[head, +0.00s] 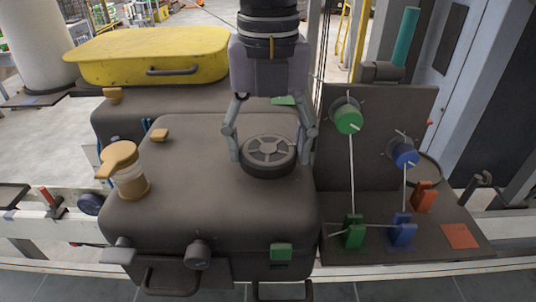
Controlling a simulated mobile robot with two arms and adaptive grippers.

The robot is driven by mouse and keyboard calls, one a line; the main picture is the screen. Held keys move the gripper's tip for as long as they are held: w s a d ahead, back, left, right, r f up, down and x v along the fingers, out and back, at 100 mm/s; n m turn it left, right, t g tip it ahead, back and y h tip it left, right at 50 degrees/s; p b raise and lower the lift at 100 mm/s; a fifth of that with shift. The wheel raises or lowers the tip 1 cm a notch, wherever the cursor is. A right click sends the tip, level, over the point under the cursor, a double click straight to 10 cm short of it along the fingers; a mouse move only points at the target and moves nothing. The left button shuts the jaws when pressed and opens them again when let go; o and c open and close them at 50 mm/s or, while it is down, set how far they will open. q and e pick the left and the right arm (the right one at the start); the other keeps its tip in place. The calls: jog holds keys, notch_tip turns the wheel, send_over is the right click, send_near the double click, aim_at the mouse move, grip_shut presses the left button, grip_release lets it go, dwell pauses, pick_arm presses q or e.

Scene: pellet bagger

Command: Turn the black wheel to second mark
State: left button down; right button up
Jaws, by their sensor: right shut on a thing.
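The black wheel (267,152) lies flat on top of the brown box-shaped housing, with grey spokes showing. My right gripper (269,158) comes down from above, one finger on each side of the wheel. It is shut on the wheel's rim. I cannot make out any marks around the wheel. My left gripper is not in view.
A brown housing (215,215) fills the middle. An orange-capped jar (128,172) stands on its left. A yellow lidded bin (150,55) is behind. On the right, a panel (376,152) carries a green knob (348,118) and a blue knob (404,153).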

aim_at(269, 148)
jog(key=m+b, duration=0.2)
jog(key=m, duration=0.2)
jog(key=shift+f+m+b, duration=0.15)
jog(key=shift+m+b, duration=0.15)
jog(key=shift+b, duration=0.1)
jog(key=shift+m+b, duration=0.9)
jog(key=shift+m, duration=1)
jog(key=shift+r, duration=0.2)
jog(key=o, duration=1.1)
jog(key=shift+o, duration=0.2)
notch_tip(269, 148, up, 12)
